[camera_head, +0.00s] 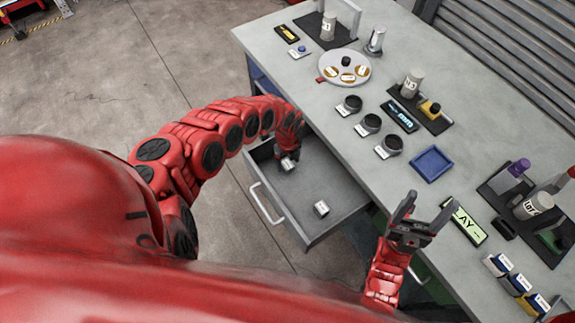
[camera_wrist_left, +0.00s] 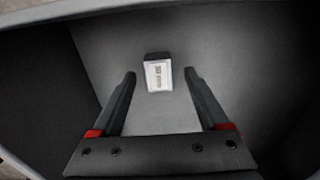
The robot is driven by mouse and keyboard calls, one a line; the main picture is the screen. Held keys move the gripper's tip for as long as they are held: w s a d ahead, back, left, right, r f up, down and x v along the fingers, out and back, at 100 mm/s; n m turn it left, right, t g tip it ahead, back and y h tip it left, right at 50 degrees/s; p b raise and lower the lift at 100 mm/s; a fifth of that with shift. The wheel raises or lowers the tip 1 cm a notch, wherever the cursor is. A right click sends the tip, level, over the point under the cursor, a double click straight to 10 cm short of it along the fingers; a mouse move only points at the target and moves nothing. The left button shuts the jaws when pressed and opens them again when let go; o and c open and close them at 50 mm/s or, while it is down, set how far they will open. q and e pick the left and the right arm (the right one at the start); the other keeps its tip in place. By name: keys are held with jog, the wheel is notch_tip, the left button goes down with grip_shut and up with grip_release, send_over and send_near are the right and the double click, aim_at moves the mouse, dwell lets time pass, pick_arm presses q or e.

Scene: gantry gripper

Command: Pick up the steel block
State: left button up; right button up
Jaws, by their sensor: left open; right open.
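Two small labelled blocks lie in the open grey drawer: one block (camera_head: 288,163) at my left gripper and another block (camera_head: 321,208) nearer the front right. I cannot read their labels or tell which is steel. My left gripper (camera_head: 286,154) reaches down into the drawer, mostly hidden by its own arm. In the left wrist view one block (camera_wrist_left: 158,74) with a white label lies between and just beyond the open fingertips, with a gap on both sides. My right gripper (camera_head: 429,204) is open and empty, raised beside the table's front edge.
The drawer (camera_head: 335,188) is pulled out under the grey workbench (camera_head: 310,85), with walls close around my left gripper. The bench holds a round tray (camera_head: 352,57), a blue tray (camera_head: 431,164), dark round weights and bottles.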

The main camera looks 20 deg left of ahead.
pick_arm(q)
jog(key=shift+a+f, duration=0.15)
jog(key=shift+f, duration=0.15)
grip_shut()
dwell(0.3)
